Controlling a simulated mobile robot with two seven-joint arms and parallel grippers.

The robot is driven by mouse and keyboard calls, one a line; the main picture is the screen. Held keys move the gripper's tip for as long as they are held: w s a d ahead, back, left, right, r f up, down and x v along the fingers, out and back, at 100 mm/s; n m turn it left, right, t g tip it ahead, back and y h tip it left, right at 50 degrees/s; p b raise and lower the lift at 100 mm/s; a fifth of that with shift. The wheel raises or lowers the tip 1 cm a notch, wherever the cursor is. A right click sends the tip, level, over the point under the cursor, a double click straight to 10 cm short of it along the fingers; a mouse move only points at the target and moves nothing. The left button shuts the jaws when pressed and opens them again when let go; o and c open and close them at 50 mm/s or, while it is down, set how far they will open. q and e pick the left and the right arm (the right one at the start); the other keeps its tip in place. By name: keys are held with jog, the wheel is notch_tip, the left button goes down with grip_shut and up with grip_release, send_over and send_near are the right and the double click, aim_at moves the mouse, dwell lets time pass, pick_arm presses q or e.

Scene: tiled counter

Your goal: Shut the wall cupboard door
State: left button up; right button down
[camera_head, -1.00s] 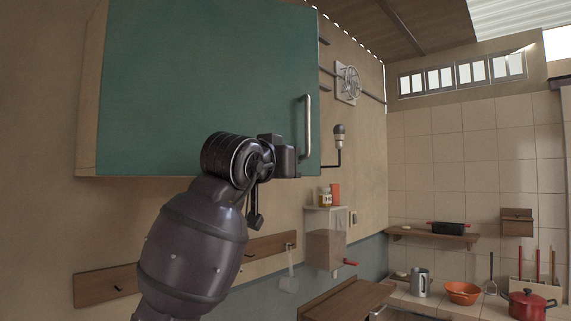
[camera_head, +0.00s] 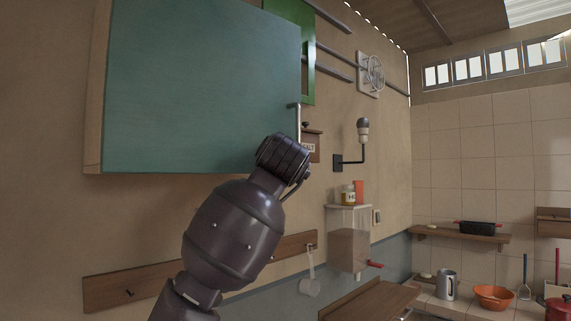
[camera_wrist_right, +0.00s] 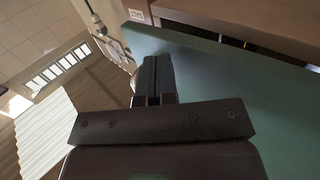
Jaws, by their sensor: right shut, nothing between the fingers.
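The wall cupboard has a teal door (camera_head: 195,90) and a pale wooden side (camera_head: 98,90). A metal handle (camera_head: 297,118) is at the door's right edge. In the right wrist view, the teal door (camera_wrist_right: 260,95) fills the right, with a dark gap between it and a brown wooden panel (camera_wrist_right: 250,20); it looks ajar. My right gripper (camera_wrist_right: 155,62) is shut and empty, its fingers in front of the door near one end; I cannot tell whether they touch. In the head view my right arm reaches up to the door's lower right, and its fingers are hidden. My left gripper is out of view.
A green frame (camera_head: 308,75) and wall rails are right of the door. A lamp (camera_head: 362,130) and a wall dispenser (camera_head: 348,240) stick out further right. A wooden hook rail (camera_head: 130,288) runs below the cupboard.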

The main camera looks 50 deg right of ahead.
jog(key=w+n+t+y, duration=0.1)
jog(key=w+d+n+t+y, duration=0.1)
jog(key=w, duration=0.1)
jog(key=shift+w+t, duration=0.1)
jog(key=shift+t, duration=0.2)
jog(key=shift+w+r+n+t+y, duration=0.15)
jog(key=shift+n+t+y, duration=0.15)
jog(key=shift+n+y, duration=0.15)
jog(key=shift+a+r, duration=0.1)
jog(key=shift+r, duration=0.15)
